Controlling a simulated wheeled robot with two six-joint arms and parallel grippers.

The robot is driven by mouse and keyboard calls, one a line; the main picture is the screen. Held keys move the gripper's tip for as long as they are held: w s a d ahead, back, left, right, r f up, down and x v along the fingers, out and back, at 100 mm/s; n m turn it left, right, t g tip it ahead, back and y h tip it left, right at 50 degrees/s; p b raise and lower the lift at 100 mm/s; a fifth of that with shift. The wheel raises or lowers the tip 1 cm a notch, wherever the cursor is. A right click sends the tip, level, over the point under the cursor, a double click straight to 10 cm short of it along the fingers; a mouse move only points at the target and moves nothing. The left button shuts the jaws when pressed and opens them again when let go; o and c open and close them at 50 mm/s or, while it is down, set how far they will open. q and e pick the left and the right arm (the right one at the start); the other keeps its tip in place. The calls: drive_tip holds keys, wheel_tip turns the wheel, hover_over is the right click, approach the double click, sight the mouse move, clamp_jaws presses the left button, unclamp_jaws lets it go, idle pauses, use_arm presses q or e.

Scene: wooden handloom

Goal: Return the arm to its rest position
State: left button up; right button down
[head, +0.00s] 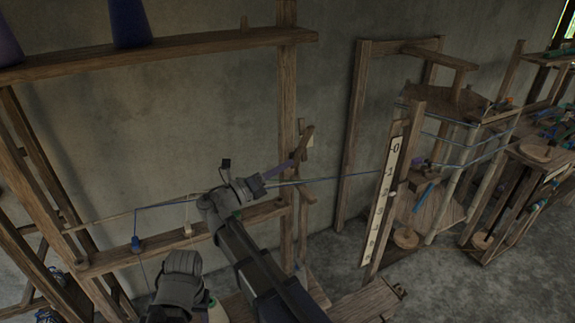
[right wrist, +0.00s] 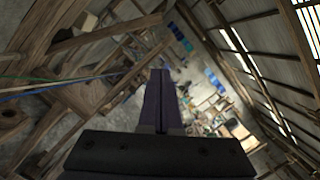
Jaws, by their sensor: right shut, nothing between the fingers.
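My right gripper (head: 288,165) has its purple fingers pointing right and slightly up, in front of the upright post of the wooden loom frame (head: 287,100). Its fingers are shut with nothing between them, as the right wrist view (right wrist: 161,72) also shows. My right arm comes up from the bottom middle of the head view and bends right at the wrist. It hides part of the frame's lower rail. The gap between the fingers and the post cannot be judged. My left gripper does not show.
Blue and pale threads (head: 335,178) run close below the gripper toward the numbered scale board (head: 389,190). Purple cones (head: 130,22) stand on the upper shelf. Wooden stands fill the right; grey floor shows between.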

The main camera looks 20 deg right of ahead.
idle(0.3)
drive_tip(key=s+a+f+m+g+y, duration=0.1)
drive_tip(key=s+a+f+m+y, duration=0.1)
drive_tip(key=s+f+m+y, duration=0.35)
drive_tip(key=s+a+f+m+g+y, duration=0.1)
drive_tip(key=s+a+f+m+y, duration=0.15)
drive_tip(key=f+m, duration=0.65)
drive_tip(key=s+a+f+m+g+y, duration=0.3)
drive_tip(key=s+a+f+m+y, duration=0.7)
drive_tip(key=s+a, duration=0.3)
drive_tip(key=shift+a+f+m, duration=0.5)
drive_tip(key=shift+a+m, duration=0.15)
drive_tip(key=shift+a, duration=0.35)
